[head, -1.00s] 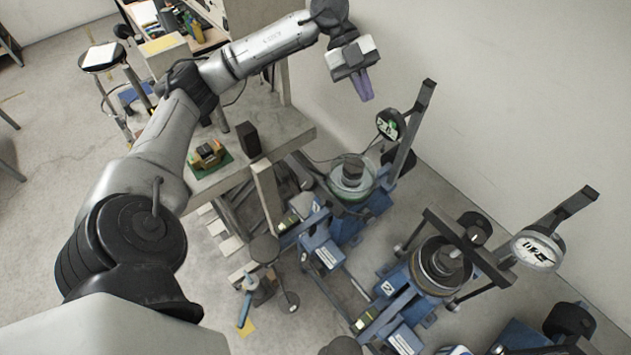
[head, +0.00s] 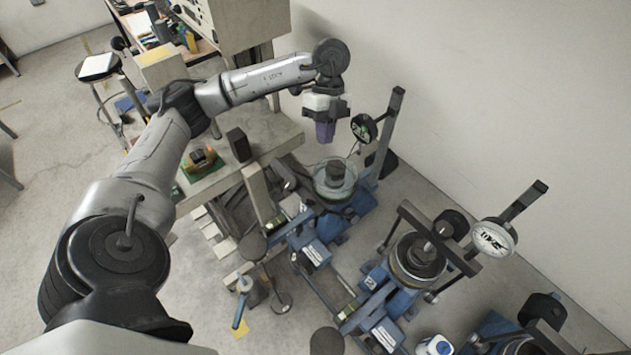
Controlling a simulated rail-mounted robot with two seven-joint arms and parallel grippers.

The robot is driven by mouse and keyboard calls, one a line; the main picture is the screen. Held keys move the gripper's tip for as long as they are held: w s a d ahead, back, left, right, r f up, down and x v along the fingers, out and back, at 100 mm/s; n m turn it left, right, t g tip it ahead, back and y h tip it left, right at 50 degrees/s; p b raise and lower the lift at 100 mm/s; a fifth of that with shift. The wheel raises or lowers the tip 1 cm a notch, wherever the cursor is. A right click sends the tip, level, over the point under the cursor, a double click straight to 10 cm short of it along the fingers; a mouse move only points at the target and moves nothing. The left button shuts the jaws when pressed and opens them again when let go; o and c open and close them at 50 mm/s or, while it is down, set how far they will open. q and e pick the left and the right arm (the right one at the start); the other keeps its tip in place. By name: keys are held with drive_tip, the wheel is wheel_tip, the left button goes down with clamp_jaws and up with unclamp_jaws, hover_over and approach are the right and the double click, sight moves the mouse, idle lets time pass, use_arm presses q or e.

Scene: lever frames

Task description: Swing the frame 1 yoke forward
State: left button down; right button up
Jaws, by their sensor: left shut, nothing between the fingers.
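My left gripper (head: 325,138) has purple fingers that point down. It is shut and empty. In the picture it is just above the leftmost blue lever frame (head: 316,252), apparently frame 1; I cannot read its number. That frame carries a clear round cell (head: 335,193) with a dark block in it. A long dark bar (head: 391,125), apparently its yoke, stands tilted up at the right, behind the cell. No bar crosses over this cell. The gripper is left of the bar and does not touch it. My right gripper is not in view.
A middle lever frame (head: 383,331) has a dark crossbar (head: 437,238) over its cell. A round dial (head: 363,127) is near the leftmost bar; another dial (head: 492,238) is farther right. A bench (head: 273,133) stands left of the frames. The wall is behind them.

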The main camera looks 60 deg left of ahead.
use_arm(q)
drive_tip(key=p, duration=0.2)
approach(310, 192)
wheel_tip(310, 192, down, 4)
drive_tip(key=d, duration=0.2)
drive_tip(key=shift+s+d+f+p, duration=0.15)
drive_tip(key=shift+s+f+p, duration=0.25)
drive_tip(key=shift+s+f, duration=0.15)
drive_tip(key=shift+s+d+f, duration=0.1)
drive_tip(key=shift+s+f, duration=0.1)
drive_tip(key=shift+s, duration=0.15)
drive_tip(key=shift+f, duration=0.1)
